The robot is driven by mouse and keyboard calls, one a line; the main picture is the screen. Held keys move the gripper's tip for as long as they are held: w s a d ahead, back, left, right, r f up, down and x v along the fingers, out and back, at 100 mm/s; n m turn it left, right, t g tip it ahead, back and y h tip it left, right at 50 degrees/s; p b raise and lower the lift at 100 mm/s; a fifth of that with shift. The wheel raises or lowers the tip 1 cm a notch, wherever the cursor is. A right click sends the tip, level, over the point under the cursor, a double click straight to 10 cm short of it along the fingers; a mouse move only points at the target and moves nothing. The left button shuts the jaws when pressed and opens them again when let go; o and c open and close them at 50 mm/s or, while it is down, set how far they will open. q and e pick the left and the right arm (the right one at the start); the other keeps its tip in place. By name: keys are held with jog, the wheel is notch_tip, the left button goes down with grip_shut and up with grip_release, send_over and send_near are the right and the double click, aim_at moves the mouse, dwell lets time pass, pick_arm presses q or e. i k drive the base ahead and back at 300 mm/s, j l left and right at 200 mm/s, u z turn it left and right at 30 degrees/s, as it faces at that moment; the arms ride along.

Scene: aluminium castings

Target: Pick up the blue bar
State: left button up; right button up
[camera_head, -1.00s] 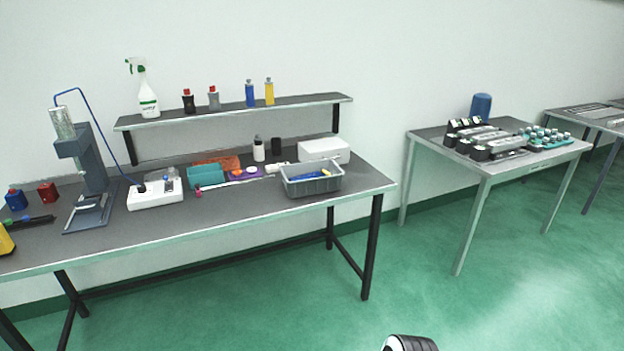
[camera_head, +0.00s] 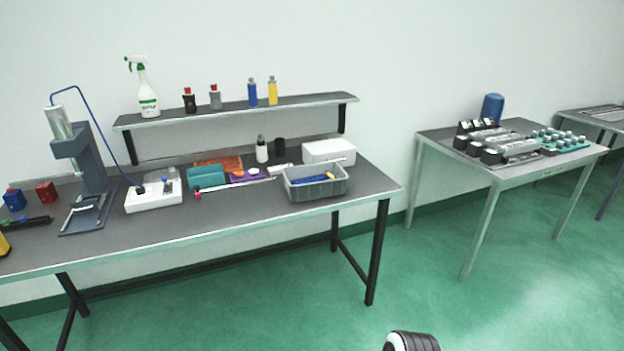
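A blue bar (camera_head: 309,180) appears to lie inside the grey bin (camera_head: 316,189) on the right end of the long workbench. It is small in the view and partly hidden by the bin's wall. A small yellow item (camera_head: 331,177) lies beside it in the bin. Neither of my grippers is in view.
The workbench (camera_head: 230,225) also holds a stand with a column (camera_head: 85,165), a white device (camera_head: 153,195), a teal holder (camera_head: 206,177) and a white box (camera_head: 329,151). A shelf (camera_head: 230,109) carries bottles. A second table (camera_head: 520,172) stands right. Green floor between is clear.

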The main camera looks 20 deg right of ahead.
aim_at(324, 177)
jog(key=i+l, duration=0.2)
jog(key=i+l+u, duration=0.1)
jog(key=i+l, duration=0.15)
jog(key=l, duration=0.2)
jog(key=i+l+u, duration=0.1)
jog(key=i+l, duration=0.1)
jog(key=l, duration=0.1)
